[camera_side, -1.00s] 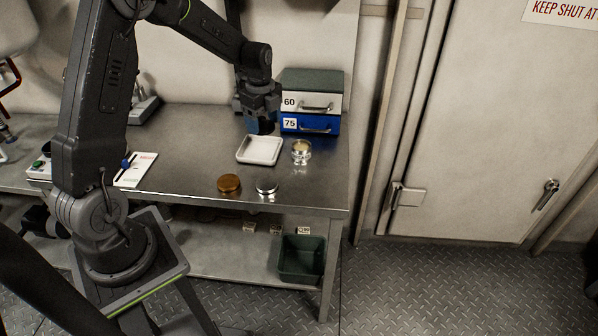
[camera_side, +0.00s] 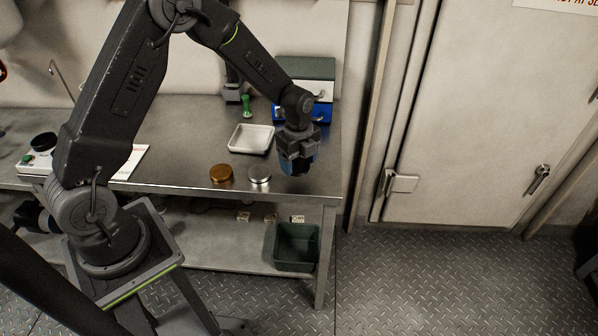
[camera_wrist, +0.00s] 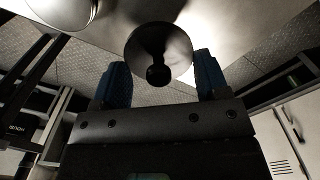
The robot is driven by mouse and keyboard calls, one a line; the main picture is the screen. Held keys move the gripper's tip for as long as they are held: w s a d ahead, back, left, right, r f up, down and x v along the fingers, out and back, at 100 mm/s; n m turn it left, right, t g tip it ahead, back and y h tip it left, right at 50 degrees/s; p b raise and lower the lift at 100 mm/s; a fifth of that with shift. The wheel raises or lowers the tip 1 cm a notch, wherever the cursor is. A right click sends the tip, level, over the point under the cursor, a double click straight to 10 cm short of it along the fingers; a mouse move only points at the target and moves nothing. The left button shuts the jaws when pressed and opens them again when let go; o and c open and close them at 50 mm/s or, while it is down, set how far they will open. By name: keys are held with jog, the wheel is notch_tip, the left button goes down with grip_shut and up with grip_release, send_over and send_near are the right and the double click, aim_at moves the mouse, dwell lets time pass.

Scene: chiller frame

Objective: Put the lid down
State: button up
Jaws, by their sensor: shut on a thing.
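The lid (camera_wrist: 143,41) is a round metallic disc with a dark knob, seen in the wrist view between my two blue fingers. My gripper (camera_wrist: 160,68) is shut on it, with a finger at each side. In the side view my gripper (camera_side: 296,170) points down over the right front part of the steel bench, right of a silver round piece (camera_side: 259,174) and a copper-coloured one (camera_side: 221,173). The lid cannot be made out in the side view, and the gap below it is unclear.
A white tray (camera_side: 236,147) lies behind the round pieces. A blue and white drawer unit (camera_side: 318,112) stands behind my gripper, and a green-handled item (camera_side: 246,106) is left of it. The bench's right edge is close. A green bin (camera_side: 297,248) sits below.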

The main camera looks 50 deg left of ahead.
aim_at(299, 166)
jog(key=shift+f, duration=2.05)
jog(key=shift+f, duration=0.2)
jog(key=o, duration=0.9)
